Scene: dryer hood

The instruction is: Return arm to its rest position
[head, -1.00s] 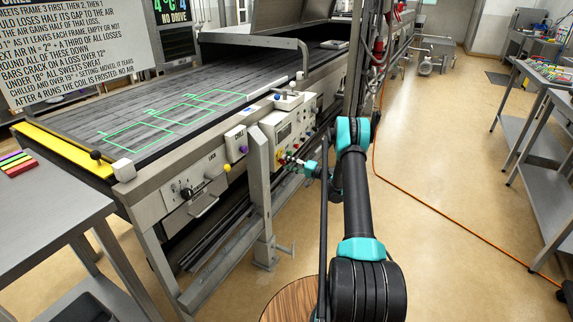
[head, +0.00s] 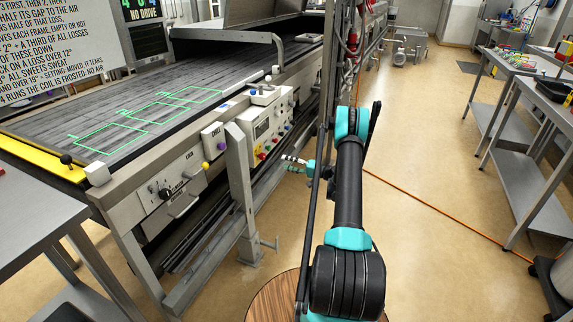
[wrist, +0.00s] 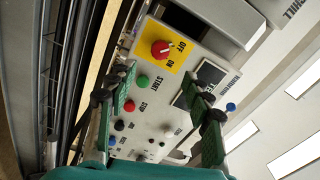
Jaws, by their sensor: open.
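My gripper (head: 296,163) shows small in the head view, at the end of my black and teal arm, just right of the machine's control panel (head: 265,128). In the wrist view my gripper (wrist: 165,95) has its two green-padded fingers spread apart, with nothing held between them. Behind the fingers is the panel, with a red knob (wrist: 161,48) on a yellow OFF/ON plate, a green START button (wrist: 142,81) and a red button (wrist: 129,106). The fingers cover parts of the panel. Whether they touch it I cannot tell.
The long conveyor (head: 130,105) with green outlined frames runs along the left, with a metal post (head: 240,180) in front. Steel tables (head: 515,150) stand at the right. An orange cable (head: 440,225) crosses the open floor. A grey table (head: 35,215) is at near left.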

